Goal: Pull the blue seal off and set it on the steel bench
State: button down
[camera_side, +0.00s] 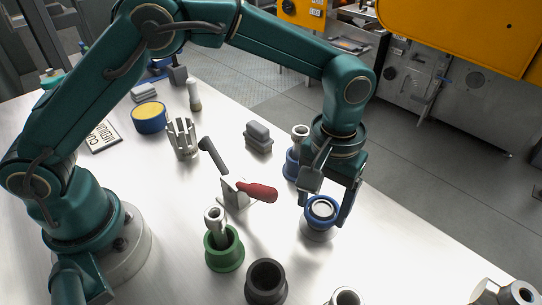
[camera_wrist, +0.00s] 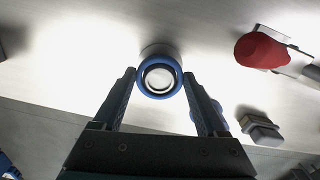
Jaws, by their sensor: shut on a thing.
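The blue seal (camera_side: 320,221) is a ring around the top of a short steel cylinder (camera_side: 317,236) that stands on the steel bench (camera_side: 390,262). In the wrist view the seal (camera_wrist: 160,96) shows as a blue ring with a bright metal centre. My gripper (camera_side: 325,212) points down with one finger on each side of the seal and is shut on it. Its fingertips (camera_wrist: 158,80) flank the ring in the wrist view. Whether the seal has lifted off the cylinder's seat at all, I cannot tell.
A blue flanged cup (camera_side: 291,166) holding a steel piece stands just behind my gripper. A red-handled tool (camera_side: 258,192) lies to the left. A green cup (camera_side: 224,256) and a dark cup (camera_side: 266,284) stand in front. The bench to the right is mostly clear.

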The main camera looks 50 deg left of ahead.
jog(key=shift+r, duration=0.3)
jog(key=shift+r, duration=0.35)
jog(key=shift+r, duration=0.35)
jog(key=shift+r, duration=0.65)
jog(key=shift+r, duration=0.15)
jog(key=shift+r, duration=1.9)
